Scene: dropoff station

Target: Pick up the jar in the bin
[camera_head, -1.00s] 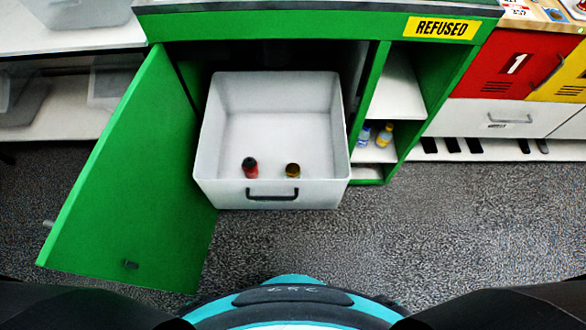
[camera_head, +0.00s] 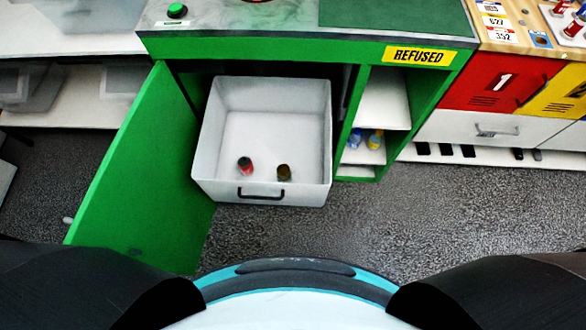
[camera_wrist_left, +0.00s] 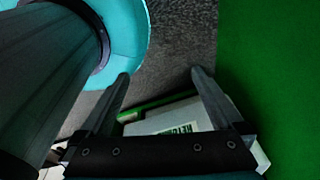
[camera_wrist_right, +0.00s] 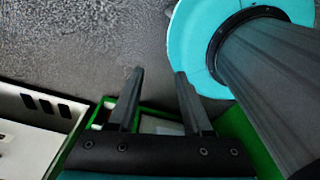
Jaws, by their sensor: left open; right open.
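A white bin (camera_head: 262,98) with a dark front handle sits pulled out of the green cabinet. Two small containers stand near its front wall: a red one (camera_head: 245,166) with a dark top on the left, and a brownish jar-like one (camera_head: 284,172) on the right. I cannot tell for sure which is the jar. My left gripper (camera_wrist_left: 160,75) is open and empty, with a white lettered panel (camera_wrist_left: 178,117) beyond its fingers. My right gripper (camera_wrist_right: 158,73) is open and empty above the floor and a green frame. Neither gripper shows in the head view.
The green door (camera_head: 137,170) stands open left of the bin. A side shelf (camera_head: 362,152) with small blue and yellow bottles is right of it, under the REFUSED label (camera_head: 420,55). Red and yellow lockers are farther right. Floor in front right is clear.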

